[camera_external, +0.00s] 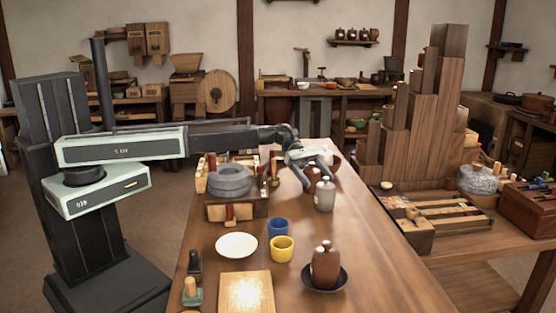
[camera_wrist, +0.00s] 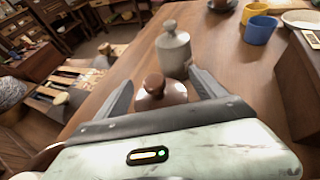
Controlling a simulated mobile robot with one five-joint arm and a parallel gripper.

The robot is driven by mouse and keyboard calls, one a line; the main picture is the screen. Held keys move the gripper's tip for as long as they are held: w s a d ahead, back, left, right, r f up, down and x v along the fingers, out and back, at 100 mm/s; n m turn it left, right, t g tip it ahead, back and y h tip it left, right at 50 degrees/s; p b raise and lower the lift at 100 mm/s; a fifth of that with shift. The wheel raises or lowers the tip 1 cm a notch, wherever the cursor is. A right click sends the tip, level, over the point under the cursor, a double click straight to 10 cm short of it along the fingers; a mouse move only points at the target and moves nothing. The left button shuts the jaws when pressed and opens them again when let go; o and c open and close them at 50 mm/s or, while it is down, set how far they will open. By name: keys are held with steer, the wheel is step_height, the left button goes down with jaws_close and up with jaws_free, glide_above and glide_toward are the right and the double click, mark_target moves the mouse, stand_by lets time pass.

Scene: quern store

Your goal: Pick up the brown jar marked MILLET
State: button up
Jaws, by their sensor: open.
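A brown lidded jar (camera_wrist: 160,97) with a round knob sits between the spread fingers of my gripper (camera_wrist: 158,82) in the wrist view. In the outside view that jar (camera_external: 314,174) is partly hidden by my gripper (camera_external: 317,169), which is open over it. I cannot tell whether the fingers touch it. Another brown lidded jar (camera_external: 325,268) stands upright on a dark saucer (camera_external: 341,283) at the table's near end. No MILLET marking is readable on either jar.
A grey lidded jar (camera_external: 324,196) stands close beside the brown jar and just beyond the fingers in the wrist view (camera_wrist: 173,55). A quern stone (camera_external: 230,180), blue cup (camera_external: 278,228), yellow cup (camera_external: 283,249) and white plate (camera_external: 236,245) share the table. Its right side is clear.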

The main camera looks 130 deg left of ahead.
jaws_close()
steer(key=shift+r, duration=0.15)
step_height(320, 180, up, 10)
steer(key=p, duration=1)
